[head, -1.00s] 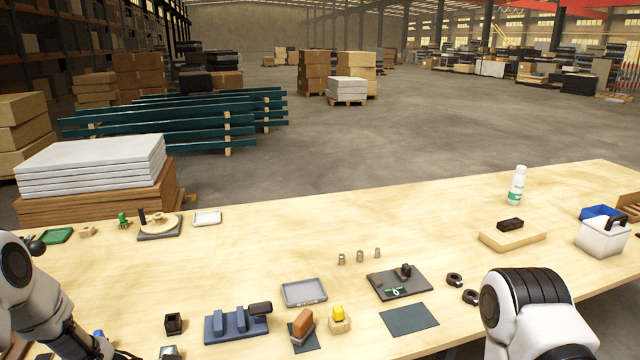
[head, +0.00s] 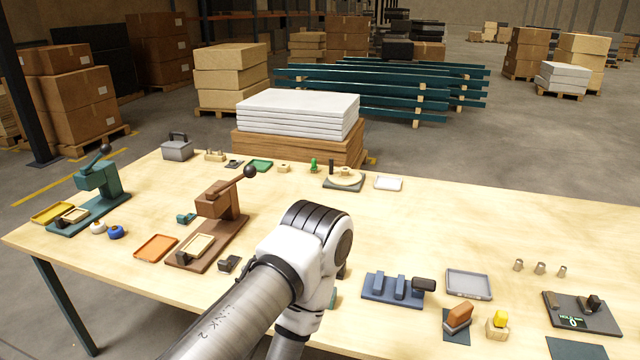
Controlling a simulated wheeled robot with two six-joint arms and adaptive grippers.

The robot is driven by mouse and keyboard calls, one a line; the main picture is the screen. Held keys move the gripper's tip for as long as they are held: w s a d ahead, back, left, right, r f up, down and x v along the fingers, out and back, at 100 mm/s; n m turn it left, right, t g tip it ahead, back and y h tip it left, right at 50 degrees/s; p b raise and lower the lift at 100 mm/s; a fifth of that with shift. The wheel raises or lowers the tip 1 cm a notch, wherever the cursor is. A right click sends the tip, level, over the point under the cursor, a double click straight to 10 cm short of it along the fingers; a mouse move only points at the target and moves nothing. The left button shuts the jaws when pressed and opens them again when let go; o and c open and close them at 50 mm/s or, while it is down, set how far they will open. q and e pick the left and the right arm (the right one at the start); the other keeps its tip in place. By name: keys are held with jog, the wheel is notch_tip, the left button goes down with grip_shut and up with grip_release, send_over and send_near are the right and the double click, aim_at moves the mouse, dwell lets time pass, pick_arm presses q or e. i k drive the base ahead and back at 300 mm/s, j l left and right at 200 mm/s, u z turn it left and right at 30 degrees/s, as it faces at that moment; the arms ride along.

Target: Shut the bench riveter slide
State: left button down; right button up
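Two lever presses stand on the bench in the head view, and I cannot tell for sure which is the bench riveter. The brown press (head: 219,204) has a raised lever with a black ball. A cream-lined tray piece (head: 197,246) sits at the front of its base, out from under the head. The teal press (head: 99,180) at far left also has a ball lever and a cream-lined tray piece (head: 76,215) at its base front. My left arm crosses the bottom middle, its elbow right of the brown press. Its gripper is out of sight, and my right gripper is not shown.
An orange tray (head: 156,248) and a black block (head: 229,263) flank the brown press. A yellow tray (head: 53,212) and blue knob (head: 116,232) lie by the teal press. A blue fixture (head: 398,288) is right of my arm. The bench middle is mostly clear.

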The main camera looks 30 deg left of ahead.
aim_at(200, 243)
jog(key=u, duration=1.8)
jog(key=i+j+z, duration=0.6)
jog(key=i+j, duration=0.05)
jog(key=j, duration=0.05)
